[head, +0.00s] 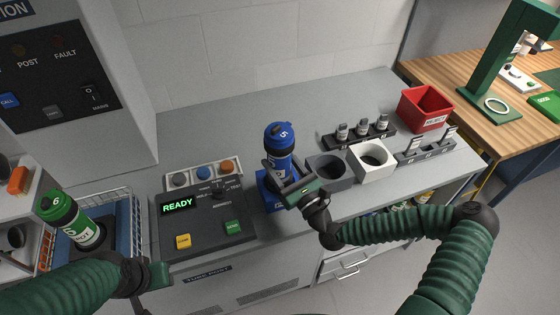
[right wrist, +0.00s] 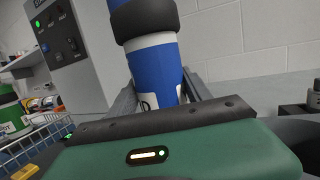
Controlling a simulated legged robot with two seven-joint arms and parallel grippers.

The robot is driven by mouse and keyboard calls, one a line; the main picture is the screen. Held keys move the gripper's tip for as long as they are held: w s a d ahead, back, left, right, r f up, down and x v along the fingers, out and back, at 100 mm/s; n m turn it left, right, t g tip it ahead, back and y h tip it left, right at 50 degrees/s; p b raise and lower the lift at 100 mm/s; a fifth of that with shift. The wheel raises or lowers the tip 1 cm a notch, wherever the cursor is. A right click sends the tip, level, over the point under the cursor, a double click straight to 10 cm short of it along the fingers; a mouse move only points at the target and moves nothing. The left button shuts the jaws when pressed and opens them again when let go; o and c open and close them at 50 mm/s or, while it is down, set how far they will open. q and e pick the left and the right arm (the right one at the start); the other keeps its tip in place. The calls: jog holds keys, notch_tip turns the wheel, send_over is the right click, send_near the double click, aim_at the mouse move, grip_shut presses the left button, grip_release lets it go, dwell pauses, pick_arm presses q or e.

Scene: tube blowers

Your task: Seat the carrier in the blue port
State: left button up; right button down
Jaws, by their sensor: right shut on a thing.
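The blue carrier (head: 279,146), with a dark band and a "5" on its blue cap, stands about upright. My right gripper (head: 284,180) is shut on its lower body. The right wrist view also shows the carrier (right wrist: 158,68) between the two fingers. The blue port (head: 268,196) shows as a blue block directly under and around the carrier's lower end. The gripper hides the carrier's bottom, so I cannot tell whether it is inside the port or just above it. My left gripper (head: 160,274) is at the lower left, in front of the control panel; its fingers are not clear.
The control panel (head: 205,225) reads READY, left of the port. A grey cup (head: 328,176) and a white cup (head: 371,162) stand close on the right. Beyond are small vial racks (head: 358,136) and a red bin (head: 426,108). A green carrier (head: 60,210) stands far left by a wire basket.

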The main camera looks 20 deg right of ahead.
aim_at(286, 179)
jog(key=shift+f+b, duration=1.9)
jog(key=shift+f, duration=0.25)
jog(key=shift+c, duration=1.9)
grip_release()
jog(key=b+v, duration=0.2)
jog(key=v, duration=0.9)
jog(key=shift+w+d+f, duration=0.1)
jog(key=shift+d+f, duration=0.05)
jog(key=p+v, duration=0.1)
jog(key=v, duration=0.5)
